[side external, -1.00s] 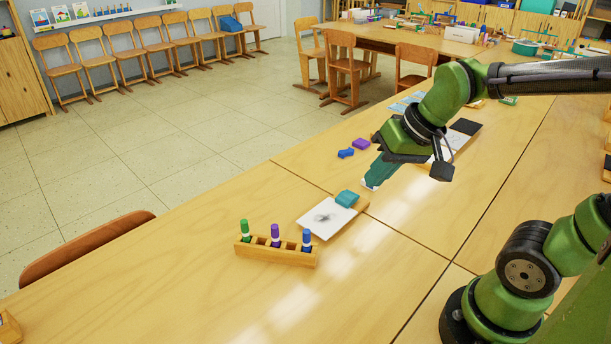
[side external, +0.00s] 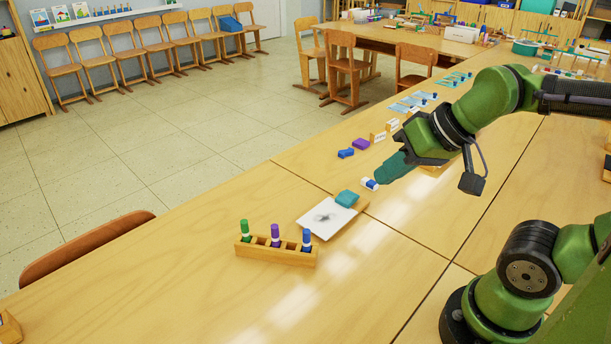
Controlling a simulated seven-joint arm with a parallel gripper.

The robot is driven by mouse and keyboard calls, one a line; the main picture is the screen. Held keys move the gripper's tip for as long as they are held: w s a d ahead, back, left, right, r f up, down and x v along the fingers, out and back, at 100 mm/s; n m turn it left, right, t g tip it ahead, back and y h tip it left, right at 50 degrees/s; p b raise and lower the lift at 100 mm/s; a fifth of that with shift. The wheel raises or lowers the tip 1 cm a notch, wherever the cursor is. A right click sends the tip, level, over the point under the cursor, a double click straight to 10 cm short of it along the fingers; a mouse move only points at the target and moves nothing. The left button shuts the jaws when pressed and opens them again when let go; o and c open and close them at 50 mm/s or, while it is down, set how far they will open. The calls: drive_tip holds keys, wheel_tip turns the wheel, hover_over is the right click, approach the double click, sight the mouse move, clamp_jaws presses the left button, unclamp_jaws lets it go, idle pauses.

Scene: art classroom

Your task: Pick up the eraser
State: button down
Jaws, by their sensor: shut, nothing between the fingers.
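A small white and blue block, which looks like the eraser (side external: 369,184), lies on the table just left of my gripper's tip. My gripper (side external: 380,179) has teal fingers that point down and to the left. It is shut and empty. Its tip appears very close to the eraser's right end; I cannot tell whether they touch. A blue block (side external: 345,153) and a purple block (side external: 361,144) lie farther back on the table.
A teal block (side external: 347,198) rests by a white sheet (side external: 325,218) with a dark smudge. A wooden rack (side external: 277,254) holds green, purple and blue markers in front.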

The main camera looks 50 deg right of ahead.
drive_tip(key=c, duration=1.8)
unclamp_jaws()
drive_tip(key=o, duration=1)
drive_tip(key=shift+c, duration=0.2)
drive_tip(key=n+g+h, duration=0.2)
drive_tip(key=n+g, duration=0.1)
drive_tip(key=n, duration=0.1)
hover_over(370, 181)
drive_tip(key=s, duration=0.3)
drive_tip(key=f, duration=1.2)
drive_tip(key=a+f, duration=0.1)
drive_tip(key=f, duration=0.5)
drive_tip(key=shift+w+f, duration=0.1)
drive_tip(key=shift+f, duration=0.3)
drive_tip(key=shift+d+x, duration=0.15)
drive_tip(key=shift+x, duration=0.8)
drive_tip(key=shift+d+x, duration=0.2)
drive_tip(key=shift+x, duration=0.75)
drive_tip(key=shift+d+x, duration=0.15)
drive_tip(key=shift+x, duration=0.8)
